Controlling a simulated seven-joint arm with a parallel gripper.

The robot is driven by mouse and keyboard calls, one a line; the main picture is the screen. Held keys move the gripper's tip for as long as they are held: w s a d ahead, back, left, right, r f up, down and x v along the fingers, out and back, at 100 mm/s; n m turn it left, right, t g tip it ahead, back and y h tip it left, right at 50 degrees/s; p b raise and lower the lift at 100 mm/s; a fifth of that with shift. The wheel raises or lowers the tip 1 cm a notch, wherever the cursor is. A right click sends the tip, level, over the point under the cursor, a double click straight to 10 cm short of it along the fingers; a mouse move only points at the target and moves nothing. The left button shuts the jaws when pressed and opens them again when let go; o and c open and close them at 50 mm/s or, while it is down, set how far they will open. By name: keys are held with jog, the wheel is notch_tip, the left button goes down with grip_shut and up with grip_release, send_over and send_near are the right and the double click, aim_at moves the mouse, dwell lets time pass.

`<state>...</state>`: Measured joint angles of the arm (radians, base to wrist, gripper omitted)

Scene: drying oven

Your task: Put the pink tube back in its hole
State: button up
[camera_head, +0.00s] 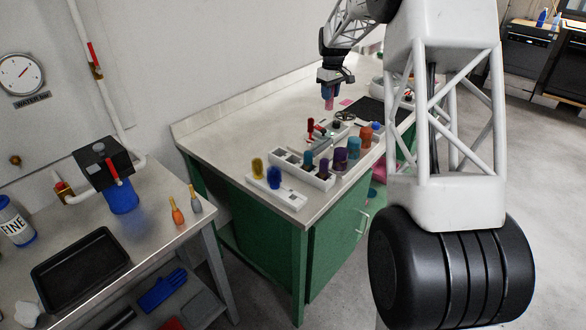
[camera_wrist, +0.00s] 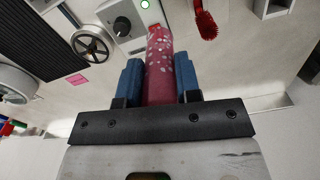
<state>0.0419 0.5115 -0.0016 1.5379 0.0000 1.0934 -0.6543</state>
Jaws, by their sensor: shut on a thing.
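My gripper (camera_head: 329,90) is raised above the far part of the bench. It is shut on the pink tube (camera_wrist: 159,70), which shows between two blue finger pads in the wrist view, reddish pink with pale speckles. In the head view the pink tube (camera_head: 329,103) hangs below the fingers, clear of the bench top. A white rack (camera_head: 317,181) with square holes stands on the bench, nearer the head camera than the gripper. Its holes are too small in view to tell which one belongs to the tube.
A second white rack (camera_head: 291,199) holds a yellow and a blue item. Purple, teal and orange containers (camera_head: 354,147) stand along the rack's right side. A red brush (camera_wrist: 205,24), a handwheel (camera_wrist: 92,44) and a knobbed box (camera_wrist: 122,22) lie below the gripper. The bench's left part is clear.

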jog(key=s+a+f+n, duration=0.2)
jog(key=s+a+n, duration=0.5)
jog(key=n, duration=0.3)
jog(key=s+a+f+n, duration=0.2)
jog(key=s+a+n, duration=0.5)
jog(key=n, duration=0.3)
jog(key=shift+s+a+f, duration=0.25)
jog(key=shift+s+a, duration=0.05)
jog(key=shift+s, duration=0.2)
dwell(0.4)
dwell(0.4)
notch_tip(320, 180, down, 6)
jog(key=shift+f, duration=0.15)
dwell(0.5)
